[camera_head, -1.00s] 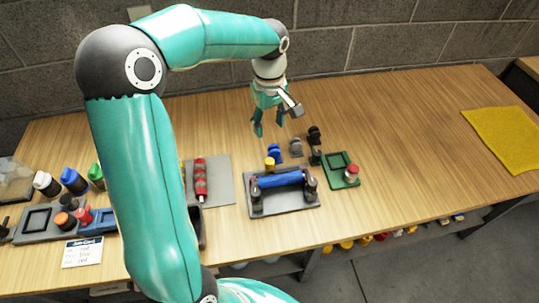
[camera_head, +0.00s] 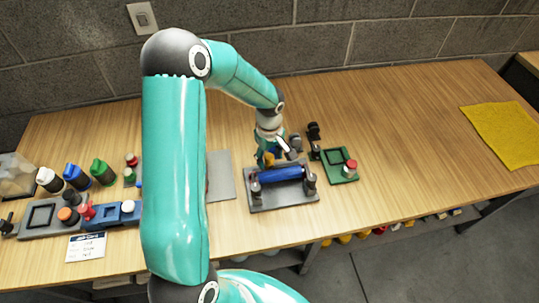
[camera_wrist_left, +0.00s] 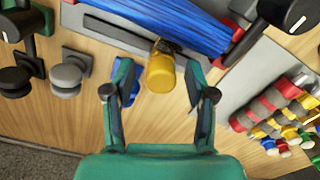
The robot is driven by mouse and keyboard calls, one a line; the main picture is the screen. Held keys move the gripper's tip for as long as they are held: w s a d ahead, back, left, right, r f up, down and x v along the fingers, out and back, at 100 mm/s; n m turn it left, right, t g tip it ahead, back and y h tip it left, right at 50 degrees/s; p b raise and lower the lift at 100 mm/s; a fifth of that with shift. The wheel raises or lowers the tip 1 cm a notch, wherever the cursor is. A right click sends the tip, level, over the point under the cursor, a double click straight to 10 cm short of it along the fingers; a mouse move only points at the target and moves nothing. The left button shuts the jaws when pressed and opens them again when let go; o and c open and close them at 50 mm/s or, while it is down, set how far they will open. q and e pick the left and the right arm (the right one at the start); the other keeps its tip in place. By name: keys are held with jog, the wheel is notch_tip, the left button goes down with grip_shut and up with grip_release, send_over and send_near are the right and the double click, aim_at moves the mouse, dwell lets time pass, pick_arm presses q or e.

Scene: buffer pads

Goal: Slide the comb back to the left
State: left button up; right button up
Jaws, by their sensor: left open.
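The blue bristled roller (camera_head: 281,173) lies in a grey stand (camera_head: 284,199), and it also shows in the left wrist view (camera_wrist_left: 165,25). A yellow knob (camera_wrist_left: 160,72), apparently the comb's grip, sits on a dark bracket at the stand's edge, beside the roller. In the head view this knob (camera_head: 268,160) is near the roller's left end. My left gripper (camera_head: 267,153) is low over the stand's back edge. In the left wrist view its open fingers (camera_wrist_left: 158,80) are on either side of the knob, with gaps. The comb's teeth are hidden. My right gripper is not in view.
A green tray (camera_head: 341,176) with a red-topped piece stands right of the stand. Black and grey knobbed pieces (camera_wrist_left: 68,72) stand behind. A grey mat (camera_head: 221,178) with a red roller (camera_wrist_left: 270,103) is to the left. The right table is clear except for a yellow cloth (camera_head: 503,133).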

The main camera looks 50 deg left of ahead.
pick_arm(q)
grip_shut()
dwell(0.3)
jog(key=s+a+b, duration=0.2)
jog(key=s, duration=0.1)
dwell(0.3)
grip_release()
jog(key=shift+s+a, duration=0.1)
